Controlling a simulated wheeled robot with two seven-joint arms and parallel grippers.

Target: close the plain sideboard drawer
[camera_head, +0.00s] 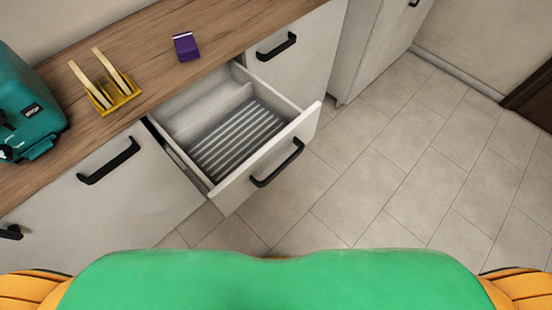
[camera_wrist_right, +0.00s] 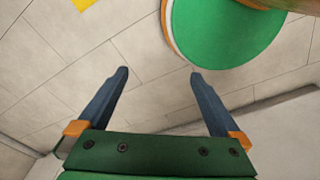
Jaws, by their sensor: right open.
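The plain sideboard drawer (camera_head: 267,163) stands pulled out from the sideboard in the head view. It has a white front with a black bar handle (camera_head: 278,163). Its inside shows a ribbed grey bottom and a raised light section toward the back, with nothing loose seen in it. My right gripper (camera_wrist_right: 160,75) shows in the right wrist view, its two dark fingers apart with only floor between them. It is not touching the drawer in that view. Neither gripper shows in the head view, and the left gripper is not seen.
The wooden worktop (camera_head: 150,55) holds a teal appliance (camera_head: 28,105), a yellow rack (camera_head: 110,95) with two upright slices and a purple box (camera_head: 186,46). Closed white fronts (camera_head: 110,200) with black handles flank the drawer. The tiled floor (camera_head: 400,160) at right is clear.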

